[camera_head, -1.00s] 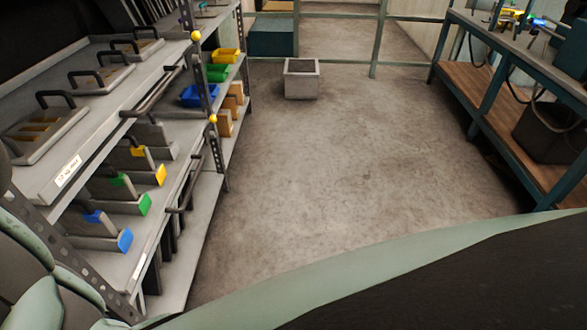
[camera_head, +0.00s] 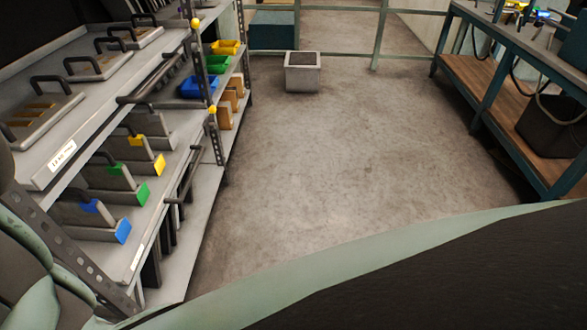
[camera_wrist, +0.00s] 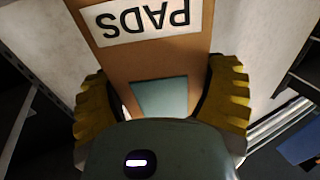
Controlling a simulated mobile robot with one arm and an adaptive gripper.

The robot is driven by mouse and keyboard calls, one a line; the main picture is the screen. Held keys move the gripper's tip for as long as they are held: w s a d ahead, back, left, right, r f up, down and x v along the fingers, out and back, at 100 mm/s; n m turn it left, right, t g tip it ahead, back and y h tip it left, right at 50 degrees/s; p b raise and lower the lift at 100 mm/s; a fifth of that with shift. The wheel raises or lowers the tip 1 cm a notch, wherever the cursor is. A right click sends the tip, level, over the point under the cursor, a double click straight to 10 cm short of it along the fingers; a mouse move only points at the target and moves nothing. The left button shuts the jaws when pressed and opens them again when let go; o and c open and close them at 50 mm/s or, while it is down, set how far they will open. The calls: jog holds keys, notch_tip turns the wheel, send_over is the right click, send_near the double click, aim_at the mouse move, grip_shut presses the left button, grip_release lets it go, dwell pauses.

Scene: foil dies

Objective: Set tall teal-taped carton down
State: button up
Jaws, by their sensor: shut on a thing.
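A brown carton (camera_wrist: 210,20) fills the upper middle of the wrist view. It has a white label reading "PADS", upside down in the picture, and a patch of teal tape (camera_wrist: 160,96) below it. My gripper (camera_wrist: 162,98) has ridged yellow fingers on both sides of the carton and is shut on it. The carton's far end is out of frame, and my gripper body hides part of its near end. Neither the carton nor my gripper shows in the head view.
A grey rack (camera_head: 68,140) with handled dies and coloured bins stands at left. A blue-framed bench (camera_head: 490,92) with a wooden lower shelf stands at right. A grey square planter-like box (camera_head: 302,78) is on the floor ahead. The floor between (camera_head: 330,150) is clear.

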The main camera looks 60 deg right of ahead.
jog(key=o, duration=1.2)
jog(key=shift+w+d, duration=0.1)
jog(key=shift+c, duration=0.2)
